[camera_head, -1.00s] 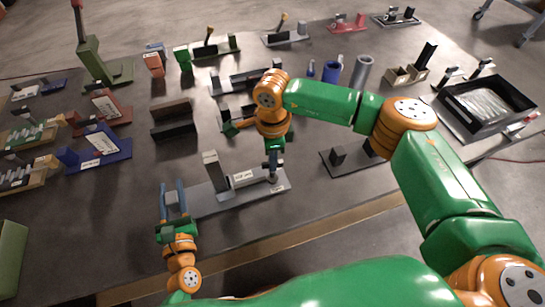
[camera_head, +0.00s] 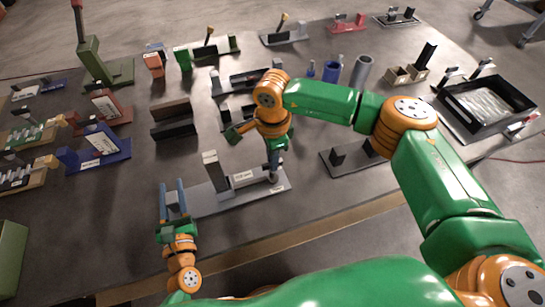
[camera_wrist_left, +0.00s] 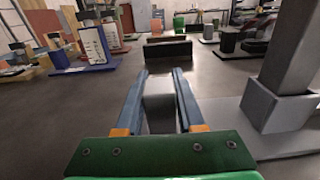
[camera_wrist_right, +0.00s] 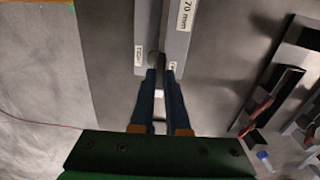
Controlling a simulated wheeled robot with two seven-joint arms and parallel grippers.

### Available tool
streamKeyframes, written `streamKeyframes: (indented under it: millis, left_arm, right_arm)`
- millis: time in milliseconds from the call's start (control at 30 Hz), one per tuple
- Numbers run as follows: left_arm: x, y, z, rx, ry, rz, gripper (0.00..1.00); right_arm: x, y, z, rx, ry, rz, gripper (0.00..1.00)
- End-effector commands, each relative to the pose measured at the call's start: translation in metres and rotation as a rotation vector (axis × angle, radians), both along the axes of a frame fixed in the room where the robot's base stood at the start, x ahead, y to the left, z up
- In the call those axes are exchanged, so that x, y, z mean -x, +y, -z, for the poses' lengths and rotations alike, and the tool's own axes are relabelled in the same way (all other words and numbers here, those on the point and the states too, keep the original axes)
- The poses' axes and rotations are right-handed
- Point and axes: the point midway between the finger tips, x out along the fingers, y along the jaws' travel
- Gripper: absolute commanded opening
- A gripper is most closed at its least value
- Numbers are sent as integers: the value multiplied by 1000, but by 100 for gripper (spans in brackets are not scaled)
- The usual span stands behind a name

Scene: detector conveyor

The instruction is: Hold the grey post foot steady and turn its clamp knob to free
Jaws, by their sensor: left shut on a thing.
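The grey post foot (camera_head: 216,200) is a long flat plate near the table's front edge with an upright post (camera_head: 215,170) and a raised labelled bar (camera_head: 243,178). My left gripper (camera_head: 173,200) is shut on a grey block (camera_wrist_left: 158,95) at the foot's left end, a finger on each side. The small clamp knob (camera_wrist_right: 158,62) is at the other end, between a label reading TIGHT and another mostly covered. My right gripper (camera_wrist_right: 160,75) points down at it, fingertips close together on either side. Whether they press on the knob cannot be told. In the head view the right gripper (camera_head: 273,168) partly hides it.
Dark blocks (camera_head: 173,120) and a blue fixture (camera_head: 100,150) stand behind and to the left. A dark plate with an upright block (camera_head: 350,158) lies to the right, under my right arm. A black tray (camera_head: 460,125) is further right. Bare table lies left of the foot.

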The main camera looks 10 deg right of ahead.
Motion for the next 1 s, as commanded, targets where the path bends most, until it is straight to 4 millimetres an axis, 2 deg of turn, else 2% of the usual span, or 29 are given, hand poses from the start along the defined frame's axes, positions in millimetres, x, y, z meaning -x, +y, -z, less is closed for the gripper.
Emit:
streamKeyframes:
  millis: [33, 100, 367, 467, 567, 800, 900, 1000]
  left_arm:
    - [0, 0, 1, -1, 2, 1, 0]
    - [0, 0, 1, -1, 2, 1, 0]
    - [0, 0, 1, 0, 2, 1, 0]
    - [0, 0, 0, 0, 2, 1, 0]
    - [0, 0, 0, 0, 2, 1, 0]
    - [0, 0, 1, 1, 2, 1, 0]
    - [0, 0, 1, 1, 2, 1, 0]
    - [0, 0, 1, 1, 2, 1, 0]
  right_arm:
    - [0, 0, -1, 0, -1, 0, 24]
    - [0, 0, 0, 0, -1, 0, 43]
    - [0, 0, 0, 0, 0, 1, 44]
    - [-1, 0, -6, 0, -2, 1, 44]
    - [-1, 0, -27, -2, -6, 0, 44]
    - [-1, 0, -94, -1, -6, 1, 44]
    - [-1, 0, -110, 0, -3, 1, 44]
    - [-1, 0, -119, 0, -2, 0, 44]
